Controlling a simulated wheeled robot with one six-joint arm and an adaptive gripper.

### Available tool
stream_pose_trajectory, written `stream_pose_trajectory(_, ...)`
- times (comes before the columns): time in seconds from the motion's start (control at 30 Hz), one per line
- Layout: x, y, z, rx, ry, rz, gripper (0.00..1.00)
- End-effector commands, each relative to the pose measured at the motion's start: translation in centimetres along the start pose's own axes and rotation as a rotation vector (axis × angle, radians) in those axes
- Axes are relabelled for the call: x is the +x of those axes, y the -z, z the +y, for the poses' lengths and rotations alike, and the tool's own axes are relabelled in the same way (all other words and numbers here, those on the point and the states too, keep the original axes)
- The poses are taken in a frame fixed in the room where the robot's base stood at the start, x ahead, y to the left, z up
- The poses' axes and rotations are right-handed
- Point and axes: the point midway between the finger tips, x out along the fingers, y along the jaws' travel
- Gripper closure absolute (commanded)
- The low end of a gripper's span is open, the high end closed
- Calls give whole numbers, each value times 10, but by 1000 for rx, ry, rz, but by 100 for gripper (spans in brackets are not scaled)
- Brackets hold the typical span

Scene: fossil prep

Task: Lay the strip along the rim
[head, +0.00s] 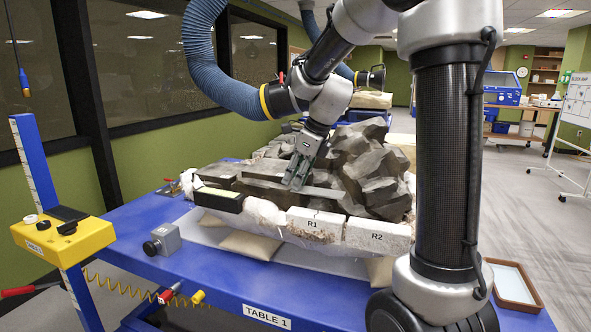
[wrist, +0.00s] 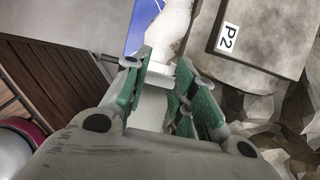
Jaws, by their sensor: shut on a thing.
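In the wrist view, a pale piece of the strip (wrist: 150,107) shows between the fingers. The white plaster rim (head: 266,212) carries white pieces marked R1 (head: 312,227) and R2 (head: 377,236) along its near side.
Jagged grey rock (head: 372,160) rises behind and right of my gripper. A slab marked P2 (wrist: 250,50) is close to the right finger. The blue table (head: 205,270) bears a small grey box (head: 163,240); a blue hose (head: 205,60) hangs above. The table's front is mostly clear.

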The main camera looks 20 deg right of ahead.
Motion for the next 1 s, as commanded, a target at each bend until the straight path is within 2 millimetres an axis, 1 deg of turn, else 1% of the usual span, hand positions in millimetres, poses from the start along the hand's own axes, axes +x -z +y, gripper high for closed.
stream_pose_trajectory(0.03, 6, 3, 0, 1, -2, 2, 100)
stream_pose_trajectory(0.3, 33, 14, 0, 0, -2, 2, 100)
stream_pose_trajectory(0.5, 49, 20, 0, 1, -2, 1, 100)
stream_pose_trajectory(0.7, 56, 23, 0, 0, -1, 1, 100)
stream_pose_trajectory(1.0, 56, 23, 0, 0, 0, 0, 100)
